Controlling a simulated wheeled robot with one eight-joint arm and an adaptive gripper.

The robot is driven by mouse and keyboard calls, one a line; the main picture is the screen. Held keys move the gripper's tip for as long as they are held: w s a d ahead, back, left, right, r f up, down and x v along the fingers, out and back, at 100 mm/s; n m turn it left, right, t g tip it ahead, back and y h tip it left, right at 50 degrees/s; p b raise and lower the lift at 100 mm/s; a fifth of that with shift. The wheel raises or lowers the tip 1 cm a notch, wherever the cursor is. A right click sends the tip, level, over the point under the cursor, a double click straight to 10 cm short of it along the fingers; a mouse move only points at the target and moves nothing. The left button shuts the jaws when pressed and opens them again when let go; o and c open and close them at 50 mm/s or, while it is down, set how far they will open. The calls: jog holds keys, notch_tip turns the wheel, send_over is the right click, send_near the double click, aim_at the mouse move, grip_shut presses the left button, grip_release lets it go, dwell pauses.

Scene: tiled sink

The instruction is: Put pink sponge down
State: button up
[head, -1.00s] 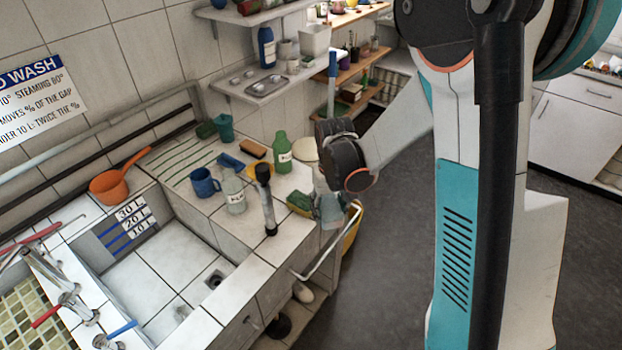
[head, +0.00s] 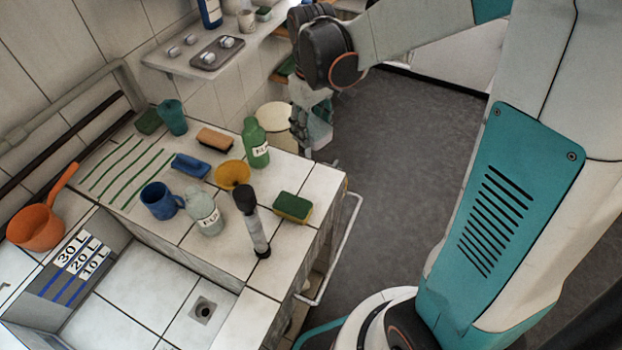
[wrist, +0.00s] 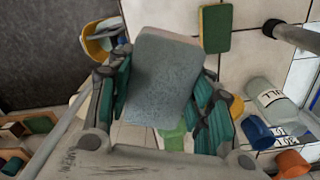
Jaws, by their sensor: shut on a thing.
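My gripper (wrist: 165,98) is shut on the pink sponge (wrist: 163,75). In the wrist view the sponge shows a broad grey-blue face and a thin pinkish edge at the top, with green fingers on both sides. In the head view my gripper (head: 312,130) hangs beyond the counter's right edge, to the right of the green bottle (head: 255,143). The tiled counter (head: 330,185) is beside the gripper. Its height above the surface is hard to tell.
A green-and-yellow sponge (head: 293,207), a yellow funnel (head: 233,174), a clear bottle (head: 205,213), a blue mug (head: 160,201) and a black-topped tap (head: 253,222) stand on the counter. A metal rail (head: 345,245) runs along its right side. A shelf (head: 200,65) hangs behind.

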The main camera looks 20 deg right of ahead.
aim_at(311, 180)
notch_tip(311, 180, down, 18)
jog(key=b, duration=0.6)
jog(key=shift+f, duration=0.15)
jog(key=shift+f, duration=0.1)
jog(key=shift+f, duration=0.15)
jog(key=o, duration=1.3)
